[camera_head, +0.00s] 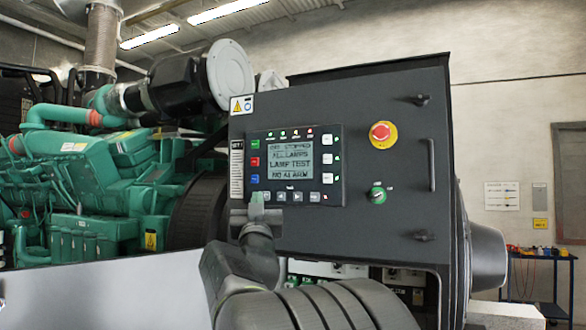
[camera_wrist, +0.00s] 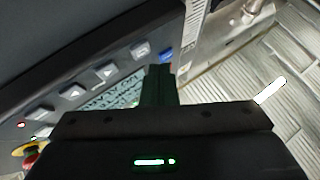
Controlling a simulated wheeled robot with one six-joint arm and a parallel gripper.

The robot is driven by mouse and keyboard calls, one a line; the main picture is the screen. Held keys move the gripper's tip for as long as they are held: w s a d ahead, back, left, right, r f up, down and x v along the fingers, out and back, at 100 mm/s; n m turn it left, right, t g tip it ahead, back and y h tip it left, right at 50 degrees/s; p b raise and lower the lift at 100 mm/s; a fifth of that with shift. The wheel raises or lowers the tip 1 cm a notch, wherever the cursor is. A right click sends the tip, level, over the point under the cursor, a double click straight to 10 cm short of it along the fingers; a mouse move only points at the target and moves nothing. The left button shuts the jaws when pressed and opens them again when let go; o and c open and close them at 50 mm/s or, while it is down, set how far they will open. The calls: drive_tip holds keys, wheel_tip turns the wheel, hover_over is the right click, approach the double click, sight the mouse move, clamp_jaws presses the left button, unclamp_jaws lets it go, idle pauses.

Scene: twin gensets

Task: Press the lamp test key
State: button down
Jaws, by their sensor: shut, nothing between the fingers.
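The control panel (camera_head: 294,165) is set in a dark grey cabinet door. Its screen (camera_head: 289,162) reads "LAMP TEST" among other lines, with "ALL LAMPS" above and "NO ALARM" at the bottom. A row of small lamps (camera_head: 290,134) along the top shows coloured lights. Key labels are too small to read, so I cannot tell which is the lamp test key. My gripper (camera_head: 257,198) is shut and empty at the panel's lower left, over the left end of the bottom key row. In the wrist view my gripper (camera_wrist: 158,70) is close beside a blue key (camera_wrist: 166,56); contact cannot be told.
A door handle (camera_head: 431,165) stands out further right. Green engine parts (camera_head: 90,170) fill the left. A blue trolley (camera_head: 540,275) stands far right.

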drive_tip(key=s, duration=0.1)
drive_tip(key=s+a, duration=0.1)
drive_tip(key=s, duration=0.1)
drive_tip(key=s+a, duration=0.1)
drive_tip(key=s, duration=0.1)
drive_tip(key=shift+s+p, duration=0.25)
drive_tip(key=shift+p, duration=0.05)
idle(0.4)
